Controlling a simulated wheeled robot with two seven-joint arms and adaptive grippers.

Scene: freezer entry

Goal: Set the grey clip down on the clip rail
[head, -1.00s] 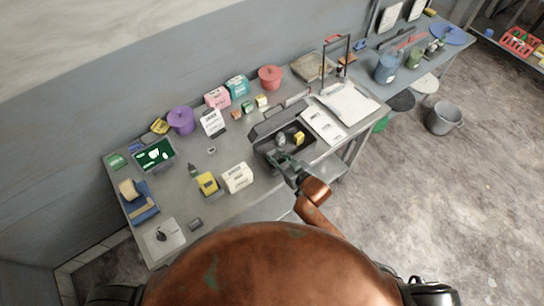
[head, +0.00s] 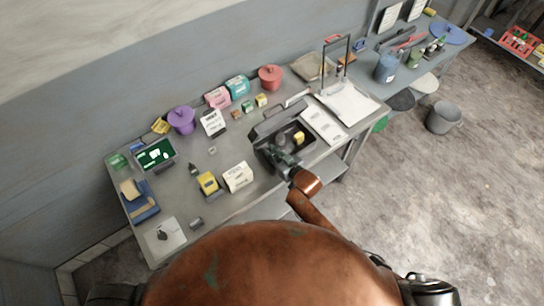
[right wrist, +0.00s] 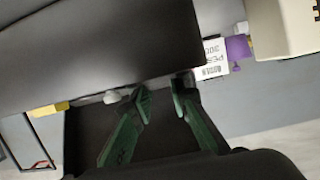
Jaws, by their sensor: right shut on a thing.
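My right gripper (head: 274,156) is at the near side of the open dark case (head: 258,134) on the bench, low over its front edge. In the right wrist view its two green-grey fingers (right wrist: 162,92) stand a little apart. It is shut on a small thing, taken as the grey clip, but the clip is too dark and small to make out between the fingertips. The clip rail cannot be told apart from the dark case. A pale grey piece (right wrist: 112,97) and a yellow block (head: 299,138) are inside the case. My left gripper is not in view.
White sheets (head: 322,122) lie right of the case. A white box (head: 238,177) and a yellow item (head: 208,183) stand to its left. The bench's front edge is close to my arm.

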